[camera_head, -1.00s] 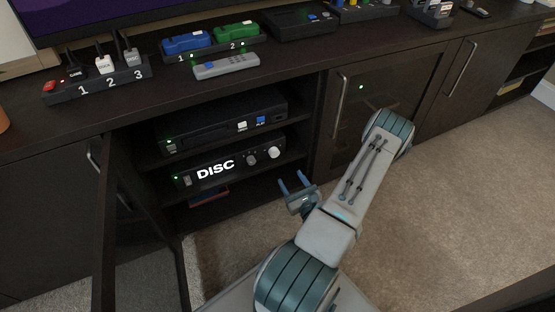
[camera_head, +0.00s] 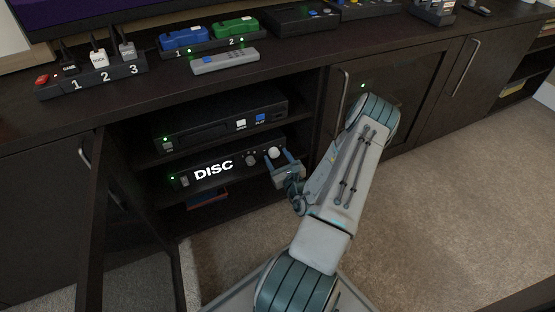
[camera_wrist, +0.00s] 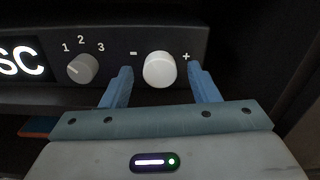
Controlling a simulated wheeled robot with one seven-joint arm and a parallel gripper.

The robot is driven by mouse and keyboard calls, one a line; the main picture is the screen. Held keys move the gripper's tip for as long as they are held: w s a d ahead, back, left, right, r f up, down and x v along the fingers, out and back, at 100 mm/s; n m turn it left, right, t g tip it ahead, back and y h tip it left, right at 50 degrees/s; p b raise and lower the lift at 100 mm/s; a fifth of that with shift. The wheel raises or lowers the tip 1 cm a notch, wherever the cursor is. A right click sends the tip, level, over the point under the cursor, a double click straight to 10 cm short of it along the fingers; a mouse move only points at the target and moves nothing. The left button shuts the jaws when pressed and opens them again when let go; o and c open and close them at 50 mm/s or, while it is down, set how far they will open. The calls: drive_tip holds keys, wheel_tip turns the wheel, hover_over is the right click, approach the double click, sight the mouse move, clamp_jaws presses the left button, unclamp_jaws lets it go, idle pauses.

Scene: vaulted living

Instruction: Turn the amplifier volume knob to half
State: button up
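The amplifier (camera_head: 205,176) is a black unit with a lit "DISC" display on the lower shelf of the open cabinet. Its white volume knob (camera_wrist: 159,69) sits between a minus and a plus mark; it also shows in the head view (camera_head: 273,152). A grey selector knob (camera_wrist: 82,68), marked 1, 2, 3, is to its left. My gripper (camera_wrist: 160,84) is open, with one blue finger on each side of the white knob. Gaps show between fingers and knob in the wrist view. I cannot make out a pointer mark on the white knob.
A disc player (camera_head: 220,120) stands on the shelf above the amplifier. An open cabinet door (camera_head: 118,225) is at the left, and a closed door (camera_head: 385,95) is right of the opening. A grey remote (camera_head: 225,61) lies on the cabinet top.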

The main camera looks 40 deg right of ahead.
drive_tip(key=c, duration=0.9)
drive_tip(key=shift+o, duration=0.2)
drive_tip(key=shift+m+p, duration=0.3)
drive_tip(key=shift+p, duration=0.05)
drive_tip(key=m+p, duration=0.2)
drive_tip(key=shift+r+p, duration=0.15)
drive_tip(key=shift+p, duration=0.2)
drive_tip(key=m+p, duration=0.3)
drive_tip(key=m, duration=0.2)
drive_tip(key=shift+f, duration=0.2)
drive_tip(key=shift+p, duration=0.3)
drive_tip(key=o, duration=1)
